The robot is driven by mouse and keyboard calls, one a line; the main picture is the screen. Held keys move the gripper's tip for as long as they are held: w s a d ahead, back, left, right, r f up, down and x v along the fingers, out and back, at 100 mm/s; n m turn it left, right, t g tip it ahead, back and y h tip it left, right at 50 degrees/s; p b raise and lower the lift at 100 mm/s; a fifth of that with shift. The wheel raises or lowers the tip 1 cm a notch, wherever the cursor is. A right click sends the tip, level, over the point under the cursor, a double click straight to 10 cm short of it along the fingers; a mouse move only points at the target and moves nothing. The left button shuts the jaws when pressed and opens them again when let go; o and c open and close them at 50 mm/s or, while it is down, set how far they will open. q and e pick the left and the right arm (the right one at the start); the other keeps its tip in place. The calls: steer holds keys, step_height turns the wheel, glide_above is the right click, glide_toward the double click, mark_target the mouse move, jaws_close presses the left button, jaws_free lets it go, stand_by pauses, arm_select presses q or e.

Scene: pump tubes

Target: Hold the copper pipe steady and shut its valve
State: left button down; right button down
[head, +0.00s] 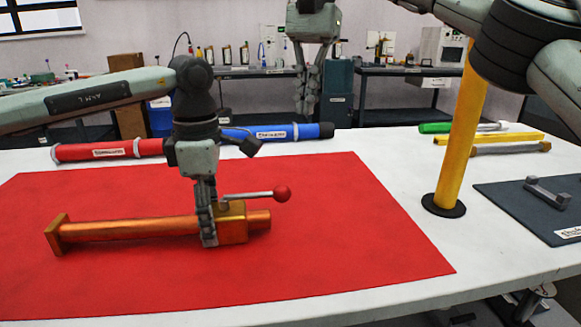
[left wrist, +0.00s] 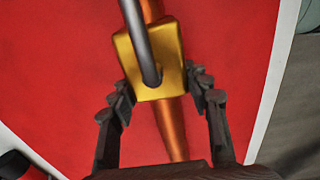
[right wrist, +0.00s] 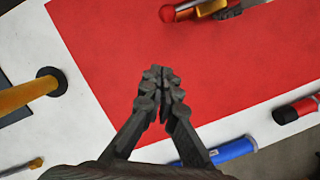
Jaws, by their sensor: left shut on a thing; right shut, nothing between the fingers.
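The copper pipe (head: 135,230) lies on the red mat (head: 330,230), with a square flange at its left end and a brass valve block (head: 234,226) near its right end. The grey valve lever (head: 247,196) extends right from the block, roughly along the pipe, and ends in a red ball (head: 281,194). My left gripper (head: 208,240) is shut on the pipe at the block's left edge; in the left wrist view its fingers (left wrist: 163,92) straddle the brass block (left wrist: 165,60). My right gripper (head: 306,108) is shut and empty, raised well above the table's back. The red ball (right wrist: 167,13) shows in the right wrist view.
A yellow post (head: 460,140) on a black base stands right of the mat. Red (head: 110,149) and blue (head: 275,132) tubes lie behind it. A dark mat (head: 530,215) with a grey handle and several tools lie at right. The red mat's right half is clear.

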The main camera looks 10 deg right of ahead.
mark_target(255, 197)
steer(key=shift+f, duration=0.1)
steer(key=s+a+f, duration=0.3)
steer(key=s+f, duration=0.2)
steer(key=f, duration=0.5)
steer(key=shift+a+f, duration=0.15)
steer(key=shift+a, duration=0.05)
steer(key=shift+s, duration=0.25)
steer(key=shift+s+m, duration=0.25)
steer(key=shift+m, duration=0.15)
